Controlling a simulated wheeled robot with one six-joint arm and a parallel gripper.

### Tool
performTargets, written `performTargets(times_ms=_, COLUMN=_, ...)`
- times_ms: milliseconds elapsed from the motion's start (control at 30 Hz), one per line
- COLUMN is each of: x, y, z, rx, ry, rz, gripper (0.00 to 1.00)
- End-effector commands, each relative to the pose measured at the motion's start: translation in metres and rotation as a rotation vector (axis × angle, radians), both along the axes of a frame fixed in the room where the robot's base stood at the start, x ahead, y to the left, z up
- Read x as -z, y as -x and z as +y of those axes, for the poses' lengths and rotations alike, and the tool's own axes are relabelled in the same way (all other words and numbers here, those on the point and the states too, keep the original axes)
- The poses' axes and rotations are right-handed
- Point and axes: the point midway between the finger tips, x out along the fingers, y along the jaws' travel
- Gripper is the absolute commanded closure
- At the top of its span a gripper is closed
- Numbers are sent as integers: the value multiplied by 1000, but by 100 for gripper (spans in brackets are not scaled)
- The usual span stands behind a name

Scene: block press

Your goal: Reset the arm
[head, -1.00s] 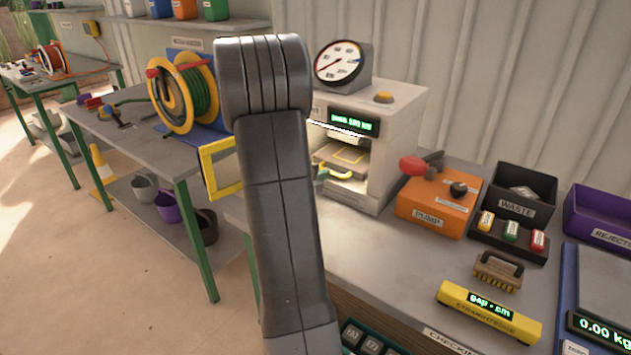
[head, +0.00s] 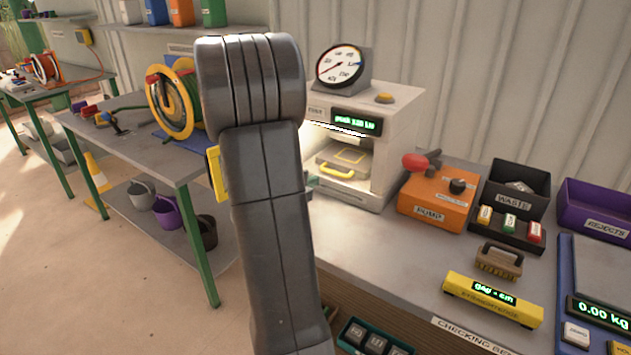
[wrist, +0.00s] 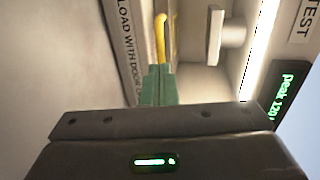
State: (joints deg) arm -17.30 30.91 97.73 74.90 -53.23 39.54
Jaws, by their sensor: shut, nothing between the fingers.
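My gripper shows its green fingers in the wrist view (wrist: 158,85), closed together and empty. In the head view only a tip (head: 312,181) shows past my arm, which hides the rest. The white press (head: 390,110) stands just right of my arm, its chamber lit and open at the front. A tray with a yellow handle (head: 337,170) sits in it. The handle also shows just beyond the fingertips in the wrist view (wrist: 160,38); the head view shows a gap between them. The yellow-framed door (head: 214,173) stands swung out, partly behind my arm.
An orange pump (head: 432,203) with a red-knobbed lever stands right of the press. Beyond it are a waste bin (head: 516,190), a brush (head: 498,261), a yellow gap gauge (head: 492,300) and a scale (head: 600,270). A hose reel (head: 172,100) stands on the left table.

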Motion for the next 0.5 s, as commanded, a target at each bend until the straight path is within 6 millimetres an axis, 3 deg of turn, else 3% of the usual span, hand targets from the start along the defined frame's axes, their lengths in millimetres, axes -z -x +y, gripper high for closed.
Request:
performTargets(times_ms=300, x=-11, y=43, z=31, rx=-4, ry=0, rz=0, gripper=100)
performTargets(times_ms=500, x=-14, y=54, z=38, rx=-1, ry=0, rz=1, gripper=100)
